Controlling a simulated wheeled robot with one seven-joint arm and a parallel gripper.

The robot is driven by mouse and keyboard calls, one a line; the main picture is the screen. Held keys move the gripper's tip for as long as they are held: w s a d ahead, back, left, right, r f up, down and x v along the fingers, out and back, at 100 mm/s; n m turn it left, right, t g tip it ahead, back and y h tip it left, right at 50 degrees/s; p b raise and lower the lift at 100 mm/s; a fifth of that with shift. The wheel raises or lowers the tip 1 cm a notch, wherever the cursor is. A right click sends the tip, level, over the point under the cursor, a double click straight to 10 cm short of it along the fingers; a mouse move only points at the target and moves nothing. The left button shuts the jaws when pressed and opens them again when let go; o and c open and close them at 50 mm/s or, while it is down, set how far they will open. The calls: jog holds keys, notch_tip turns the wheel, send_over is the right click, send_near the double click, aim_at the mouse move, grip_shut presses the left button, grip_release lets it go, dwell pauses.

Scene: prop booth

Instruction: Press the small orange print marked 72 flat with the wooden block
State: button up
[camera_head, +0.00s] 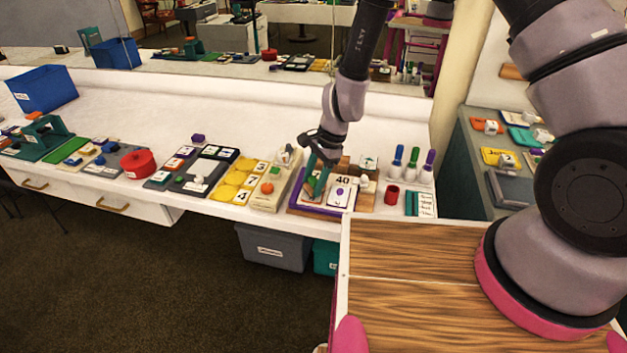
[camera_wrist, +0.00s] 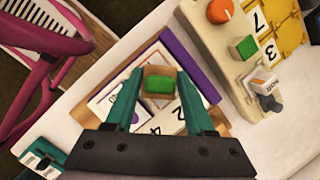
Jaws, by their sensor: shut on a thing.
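My gripper (camera_head: 318,182) is low over the wooden tray (camera_head: 362,206) on the white counter. In the wrist view, its teal fingers (camera_wrist: 160,82) are shut on a small wooden block (camera_wrist: 160,71) with a green patch on its face. White prints lie under and around the block; parts of a "2" and a "4" show beside the right finger. A print marked 40 (camera_head: 343,180) shows in the head view. I cannot make out an orange print marked 72; the fingers and block hide part of the tray. I cannot tell whether the block touches a print.
A cream board with an orange knob (camera_head: 267,187) and a yellow panel (camera_head: 235,181) stand left of the tray. A red cup (camera_head: 391,195) and several coloured-handled tools (camera_head: 413,160) stand to its right. The white counter behind is mostly clear.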

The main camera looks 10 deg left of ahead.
jog(key=shift+f, duration=0.45)
dwell(1.1)
jog(key=shift+s+r, duration=0.2)
jog(key=shift+r, duration=1.3)
jog(key=shift+s+r, duration=0.15)
jog(key=shift+r, duration=1.35)
jog(key=shift+s, duration=0.15)
